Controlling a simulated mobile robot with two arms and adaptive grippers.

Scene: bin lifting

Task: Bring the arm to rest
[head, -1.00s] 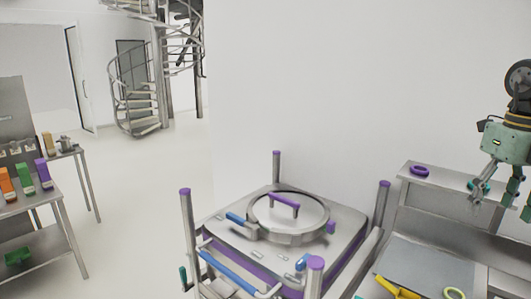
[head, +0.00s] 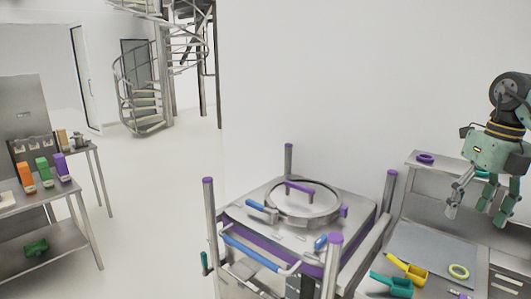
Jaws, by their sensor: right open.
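My right gripper (head: 477,208) hangs down at the right side of the head view. Its fingers are spread apart with nothing between them, so it is open and empty. It hangs in front of the grey workbench, and its height above the bench is hard to judge. My left gripper is not in view.
A metal bin with a round lid (head: 303,203) stands in a frame with purple-capped posts (head: 208,182). Open floor (head: 150,200) lies left of the bin.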

